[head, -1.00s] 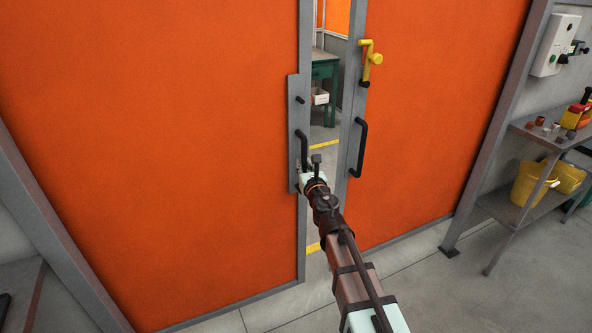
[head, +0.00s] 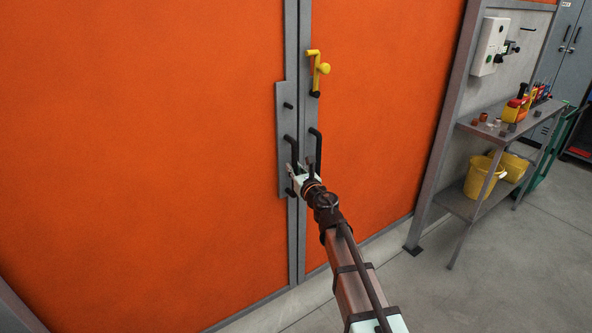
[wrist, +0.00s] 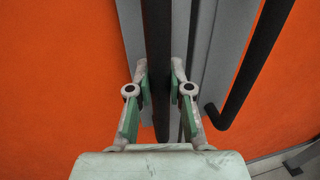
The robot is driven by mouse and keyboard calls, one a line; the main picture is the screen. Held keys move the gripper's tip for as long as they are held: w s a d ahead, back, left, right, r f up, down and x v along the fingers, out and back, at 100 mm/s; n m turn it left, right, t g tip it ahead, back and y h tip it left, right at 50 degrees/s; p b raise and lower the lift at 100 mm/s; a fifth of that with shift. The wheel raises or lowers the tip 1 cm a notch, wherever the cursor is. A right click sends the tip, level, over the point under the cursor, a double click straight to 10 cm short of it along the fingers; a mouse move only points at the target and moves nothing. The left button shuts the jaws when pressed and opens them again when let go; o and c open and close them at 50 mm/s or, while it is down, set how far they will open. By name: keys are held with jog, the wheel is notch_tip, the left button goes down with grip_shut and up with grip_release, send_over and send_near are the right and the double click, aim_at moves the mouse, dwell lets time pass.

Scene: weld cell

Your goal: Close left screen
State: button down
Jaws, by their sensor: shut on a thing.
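The left screen (head: 150,160) is a large orange panel with a grey edge post. Its edge now stands against or very near the edge of the right screen (head: 375,130); no clear gap shows between them in the head view. My gripper (head: 298,180) is at the left screen's black handle (head: 290,153). In the wrist view my gripper (wrist: 160,88) is shut on that upright black bar (wrist: 157,50), one finger on each side. The right screen's black handle (head: 316,150) is just right of it, also in the wrist view (wrist: 252,70).
A yellow latch (head: 318,72) sits on the right screen's post above its handle. A shelf (head: 470,205) with yellow buckets (head: 480,177) and small items stands at the right, below a white wall box (head: 489,46). The floor (head: 480,265) in front is clear.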

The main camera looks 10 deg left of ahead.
jog(key=shift+w+d+r, duration=0.1)
jog(key=shift+w, duration=0.15)
jog(key=c, duration=1.1)
grip_release()
jog(key=shift+w+d, duration=0.1)
jog(key=shift+o, duration=0.2)
jog(key=shift+s+d, duration=0.2)
jog(key=shift+s, duration=0.3)
jog(key=v, duration=1.1)
